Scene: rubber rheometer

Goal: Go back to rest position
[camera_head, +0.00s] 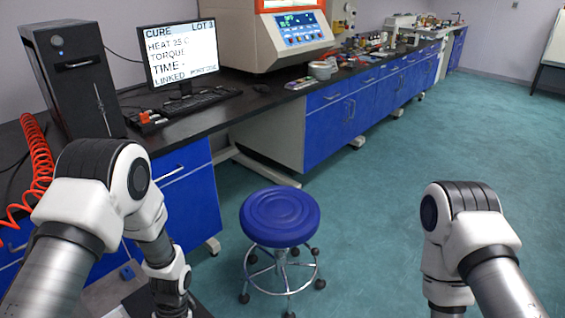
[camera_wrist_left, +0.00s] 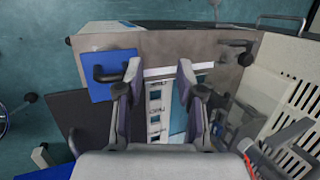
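My left gripper (camera_wrist_left: 160,72) shows in the left wrist view with its two fingers spread apart. It is open, and nothing is gripped between the fingertips. Below and beyond it are a grey metal surface, a blue block with a black handle (camera_wrist_left: 110,73) and a pale slotted strip (camera_wrist_left: 155,112). In the head view both arms are bent at the elbow and come in from the bottom corners. The left forearm points down beside the blue cabinets. The right arm is over open floor, and its gripper is out of the frame.
A blue stool (camera_head: 280,217) stands on the floor between the arms. The black bench (camera_head: 200,108) on the left carries a computer tower (camera_head: 75,80), a monitor (camera_head: 180,50), a keyboard (camera_head: 185,102) and the rheometer (camera_head: 285,35). A red coiled hose (camera_head: 38,160) hangs at far left. Floor on the right is clear.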

